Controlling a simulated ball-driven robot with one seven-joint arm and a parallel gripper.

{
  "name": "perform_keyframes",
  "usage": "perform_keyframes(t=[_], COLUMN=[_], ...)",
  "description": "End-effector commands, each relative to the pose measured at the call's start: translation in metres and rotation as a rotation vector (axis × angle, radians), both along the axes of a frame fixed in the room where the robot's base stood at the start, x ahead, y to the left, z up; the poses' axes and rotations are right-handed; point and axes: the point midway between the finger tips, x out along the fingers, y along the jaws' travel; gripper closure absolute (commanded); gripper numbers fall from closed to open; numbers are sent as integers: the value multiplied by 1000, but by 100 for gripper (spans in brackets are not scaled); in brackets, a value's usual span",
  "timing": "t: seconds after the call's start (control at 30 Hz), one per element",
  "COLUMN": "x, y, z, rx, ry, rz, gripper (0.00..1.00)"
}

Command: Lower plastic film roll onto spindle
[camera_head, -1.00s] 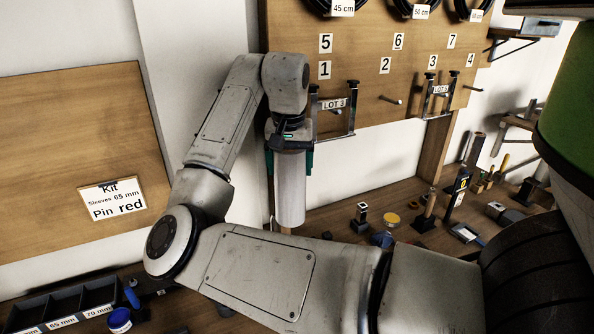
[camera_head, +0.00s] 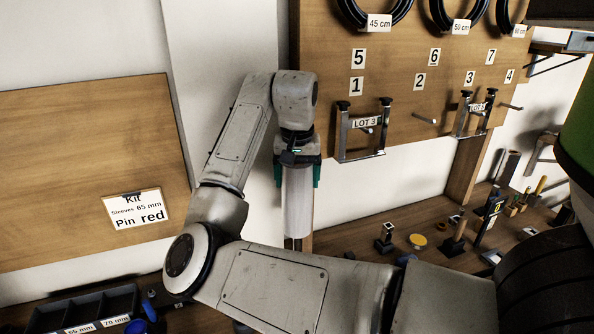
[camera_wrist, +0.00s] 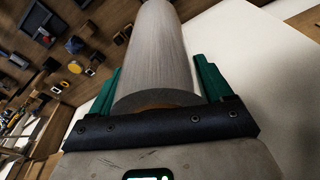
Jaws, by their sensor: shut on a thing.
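The plastic film roll (camera_head: 299,210) is a pale, whitish cylinder. It hangs roughly upright under my gripper (camera_head: 297,174) in the head view. The gripper's teal fingers are shut on the roll's upper end, one on each side. In the wrist view the roll (camera_wrist: 160,50) runs away from the palm between the teal fingers, with a brown core edge showing at its near end. A thin upright rod (camera_head: 293,243), perhaps the spindle, shows just below the roll's lower end. Whether it enters the roll I cannot tell; my forearm hides its base.
A wooden board (camera_head: 430,100) with numbered pegs, brackets and coiled cables stands right of the roll. A workbench (camera_head: 360,239) below carries several small tools and blocks. A compartment tray (camera_head: 85,305) sits at lower left. A kit sign (camera_head: 135,208) hangs on the left panel.

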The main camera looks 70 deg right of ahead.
Motion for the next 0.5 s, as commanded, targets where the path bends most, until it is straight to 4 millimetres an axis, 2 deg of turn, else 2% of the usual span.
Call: perform_keyframes(t=[0.5], x=[0], y=[0], z=[-30], rx=[-3], ry=[1], rz=[0], gripper=[100])
